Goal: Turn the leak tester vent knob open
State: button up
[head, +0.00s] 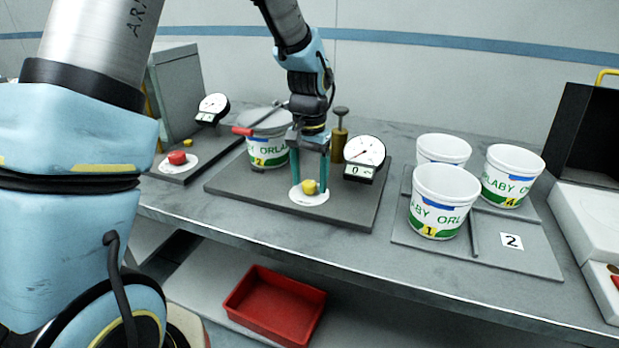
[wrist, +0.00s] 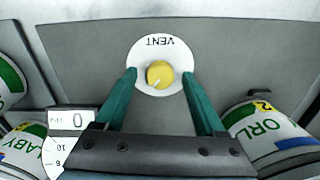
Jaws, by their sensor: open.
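The vent knob (head: 309,187) is yellow and sits on a round white plate on the grey base of the leak tester (head: 345,212). In the wrist view the knob (wrist: 159,74) has a pale pointer mark toward its lower left, and the plate (wrist: 174,48) reads VENT. My gripper (head: 310,183) points down over the knob. In the wrist view its green fingers (wrist: 159,76) are open, one on each side of the knob with a gap to both. The tester's gauge (head: 365,151) has a small display (head: 359,171) showing 0.
Tub 2 (head: 268,152) stands behind my gripper under the tester's red-handled clamp (head: 243,131). A second station with a red button (head: 177,157) is at left. Several white tubs, including tub 1 (head: 444,202), stand on a tray at right. A red bin (head: 275,304) is below.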

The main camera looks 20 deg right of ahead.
aim_at(310, 183)
jog(key=shift+r, duration=0.15)
notch_tip(310, 183, up, 10)
jog(key=b, duration=0.2)
jog(key=shift+r, duration=0.25)
jog(key=s+a+f+n, duration=0.1)
jog(key=a+f+n, duration=0.1)
jog(key=a, duration=0.8)
jog(key=s+a+f+n+t, duration=0.1)
jog(key=a+f+n, duration=0.2)
jog(key=a, duration=0.7)
jog(key=s+a+f+n, duration=0.2)
jog(key=a+f+n, duration=0.1)
jog(key=a, duration=0.7)
jog(key=shift+a+n+t, duration=0.2)
jog(key=shift+n+t, duration=0.1)
